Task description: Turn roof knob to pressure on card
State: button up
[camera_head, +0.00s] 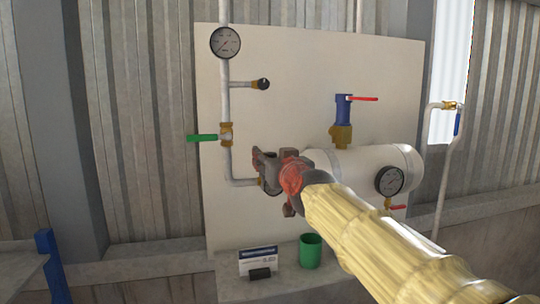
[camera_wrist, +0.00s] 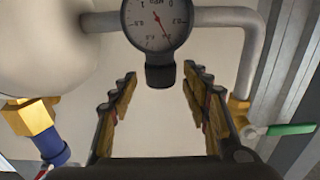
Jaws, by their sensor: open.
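In the wrist view a black knob (camera_wrist: 160,73) sits against a round regulator gauge (camera_wrist: 158,20), which appears upside down with a red needle. My gripper (camera_wrist: 160,80) is open, its two fingers on either side of the knob. There appears to be space between the knob and each finger. In the head view my gripper (camera_head: 266,172) is at the left end of the white tank (camera_head: 365,164) and hides the regulator and its knob. The card (camera_head: 258,261) stands in a dark holder on the ledge; its print is too small to read.
A green-handled valve (camera_head: 203,138) and a black-ended pipe stub (camera_head: 263,84) are left of and above my gripper. A blue and brass valve with a red lever (camera_head: 361,99) tops the tank. A dial gauge (camera_head: 389,181) is on its front. A green cup (camera_head: 310,250) stands beside the card.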

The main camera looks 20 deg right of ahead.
jog(key=shift+w, duration=0.8)
jog(key=shift+c, duration=1.4)
jog(key=c, duration=0.7)
jog(key=shift+c, duration=0.9)
